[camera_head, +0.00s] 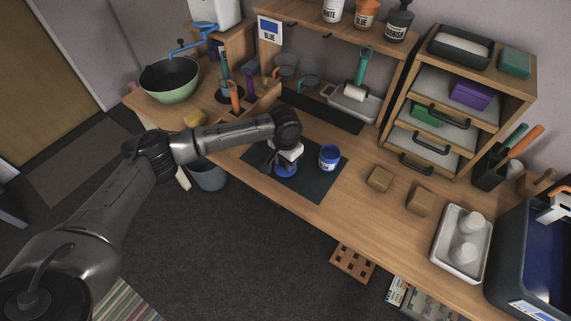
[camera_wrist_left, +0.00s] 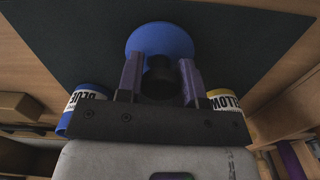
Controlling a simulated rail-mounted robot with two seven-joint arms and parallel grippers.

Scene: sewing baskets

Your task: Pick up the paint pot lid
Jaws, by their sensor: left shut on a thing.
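The paint pot lid is a blue disc with a black knob. It shows below my left gripper (camera_head: 285,160) in the head view (camera_head: 286,171), over the dark mat (camera_head: 315,185). In the left wrist view the lid (camera_wrist_left: 160,37) lies ahead of the fingers, and my left gripper (camera_wrist_left: 160,78) is shut on its black knob. I cannot tell whether the lid touches the mat. A blue paint pot (camera_head: 328,158) stands to the right on the mat; its label shows in the wrist view (camera_wrist_left: 86,103). A yellow-labelled pot (camera_wrist_left: 224,101) shows only in the wrist view. My right gripper is out of view.
Two wooden blocks (camera_head: 379,178) sit right of the mat. A white tray (camera_head: 442,257) with white items lies further right. A drawer unit (camera_head: 437,150) and a shelf with pots stand behind. A green bowl (camera_head: 167,92) is at the left.

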